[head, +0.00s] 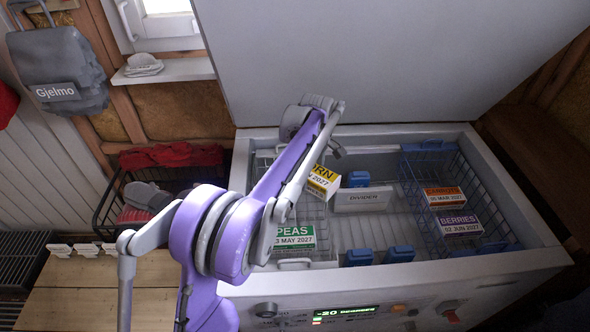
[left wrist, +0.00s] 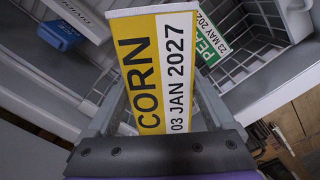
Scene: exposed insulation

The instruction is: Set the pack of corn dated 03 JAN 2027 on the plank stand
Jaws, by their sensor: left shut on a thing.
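The corn pack (head: 323,181), white and yellow, is in the freezer's left part in the head view. In the left wrist view the pack (left wrist: 152,70) fills the middle and reads CORN, 03 JAN 2027. My left gripper (left wrist: 158,115) is shut on it, with a finger on each side. In the head view my left arm hides part of the pack and most of the gripper. A pale wooden plank surface (head: 85,295), seemingly the plank stand, is at the lower left, outside the freezer. My right gripper is not in view.
The open chest freezer (head: 470,265) has raised walls. It holds a peas pack (head: 293,238), a divider (head: 362,199), blue blocks (head: 398,254) and a right basket with carrots (head: 444,197) and berries (head: 461,226) packs. A wire basket (head: 110,205) with clothing stands behind the planks.

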